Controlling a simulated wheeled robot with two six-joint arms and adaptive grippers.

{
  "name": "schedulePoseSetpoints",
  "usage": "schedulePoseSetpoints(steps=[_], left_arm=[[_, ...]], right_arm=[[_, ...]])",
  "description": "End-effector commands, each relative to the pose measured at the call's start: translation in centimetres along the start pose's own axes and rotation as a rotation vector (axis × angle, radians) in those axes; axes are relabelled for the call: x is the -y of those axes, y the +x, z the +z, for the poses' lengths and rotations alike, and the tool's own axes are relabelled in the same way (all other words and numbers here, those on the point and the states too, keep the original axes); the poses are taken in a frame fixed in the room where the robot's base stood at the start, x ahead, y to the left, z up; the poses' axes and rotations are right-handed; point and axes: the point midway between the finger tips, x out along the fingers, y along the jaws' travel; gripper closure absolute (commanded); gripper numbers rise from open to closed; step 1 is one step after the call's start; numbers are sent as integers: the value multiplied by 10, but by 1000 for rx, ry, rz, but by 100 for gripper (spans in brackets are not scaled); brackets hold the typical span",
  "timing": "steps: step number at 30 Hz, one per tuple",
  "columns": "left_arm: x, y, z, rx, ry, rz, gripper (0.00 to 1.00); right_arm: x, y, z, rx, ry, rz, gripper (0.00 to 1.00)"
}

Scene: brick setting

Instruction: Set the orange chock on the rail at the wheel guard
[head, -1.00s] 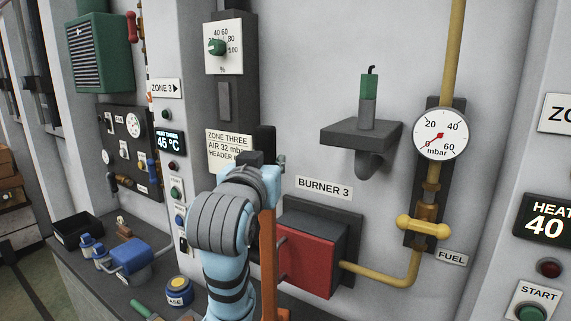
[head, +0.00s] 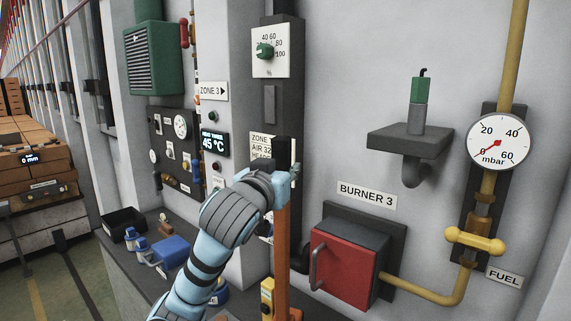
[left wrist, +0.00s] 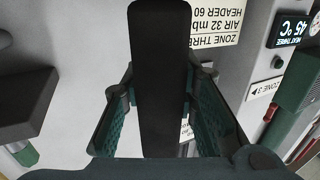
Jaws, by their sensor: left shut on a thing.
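My left gripper (head: 283,182) is shut on the black upper part (left wrist: 160,80) of a tall upright orange bar (head: 282,250). The bar appears to be the handle of the orange chock; its lower end widens near the bottom edge of the head view, where it is cut off. In the left wrist view the black part stands between the green finger pads. A car stacked with bricks (head: 35,150) stands at the far left, with a small "0 mm" display. My right gripper is not in view.
A dark bench (head: 125,250) along the wall holds a black tray (head: 123,222) and a blue tool (head: 168,250). The red burner box (head: 345,268), yellow fuel pipe (head: 430,297) and grey wall shelf (head: 408,138) stick out at right.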

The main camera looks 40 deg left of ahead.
Motion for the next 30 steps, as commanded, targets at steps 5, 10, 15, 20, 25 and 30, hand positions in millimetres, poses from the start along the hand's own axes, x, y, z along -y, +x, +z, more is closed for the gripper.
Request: schedulePoseSetpoints(steps=[5, 10, 15, 20, 25, 30], left_arm=[[0, 0, 12, -8, 1, 0, 100], [0, 0, 39, -7, 2, -1, 100], [0, 0, 42, -11, -1, 1, 100], [0, 0, 42, -10, -1, 1, 100], [0, 1, 46, -1, -1, 0, 59], [0, 1, 46, -1, -1, 0, 53]], right_arm=[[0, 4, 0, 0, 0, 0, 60], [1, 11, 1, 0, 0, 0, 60], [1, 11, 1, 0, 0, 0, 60], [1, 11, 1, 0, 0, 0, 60], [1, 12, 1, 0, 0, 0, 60], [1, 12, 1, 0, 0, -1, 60]])
